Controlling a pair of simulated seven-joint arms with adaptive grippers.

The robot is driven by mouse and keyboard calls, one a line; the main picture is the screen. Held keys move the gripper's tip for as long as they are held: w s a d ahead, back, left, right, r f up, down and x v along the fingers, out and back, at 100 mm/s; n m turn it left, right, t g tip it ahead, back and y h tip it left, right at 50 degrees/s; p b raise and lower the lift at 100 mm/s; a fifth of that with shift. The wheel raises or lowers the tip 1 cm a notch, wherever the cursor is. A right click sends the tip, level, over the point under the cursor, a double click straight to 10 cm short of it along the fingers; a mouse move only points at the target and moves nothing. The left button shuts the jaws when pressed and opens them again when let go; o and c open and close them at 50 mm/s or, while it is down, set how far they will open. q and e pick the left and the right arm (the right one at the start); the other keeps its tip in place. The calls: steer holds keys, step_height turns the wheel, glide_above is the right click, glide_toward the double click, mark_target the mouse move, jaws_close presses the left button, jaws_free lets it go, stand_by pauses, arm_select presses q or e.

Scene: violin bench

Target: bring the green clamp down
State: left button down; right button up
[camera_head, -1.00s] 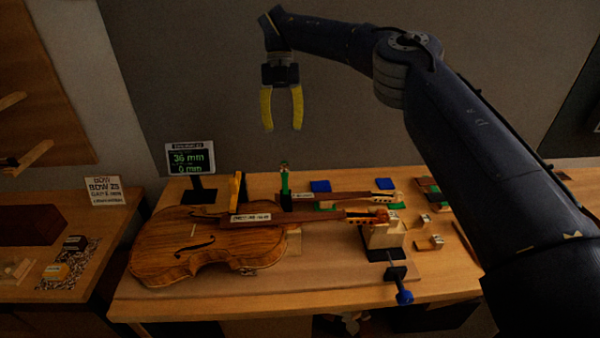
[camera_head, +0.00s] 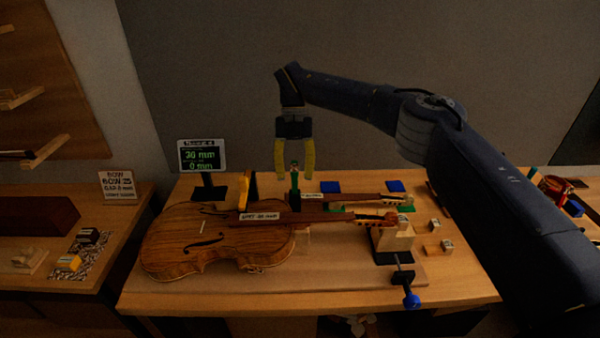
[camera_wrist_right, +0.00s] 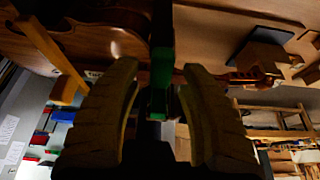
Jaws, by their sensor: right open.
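The green clamp (camera_head: 295,182) stands upright behind the violin's neck in the head view. My right gripper (camera_head: 294,174) is open with its yellow fingers pointing down, and the clamp's top shows between the fingertips. In the right wrist view the green clamp (camera_wrist_right: 161,70) lies between the two yellow fingers (camera_wrist_right: 160,95), with gaps visible at its sides. I cannot tell whether either finger touches it. The violin body (camera_head: 190,240) lies flat on the bench with its labelled neck pointing right. My left gripper is not in view.
A display (camera_head: 202,156) reading 0 mm on its lower line stands behind the violin. An orange upright piece (camera_head: 250,187) is left of the clamp. A blue-handled clamp (camera_head: 410,298) sits at the bench's front edge. Small blocks (camera_head: 433,225) lie on the right.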

stand_by(0.3)
jaws_close()
stand_by(0.3)
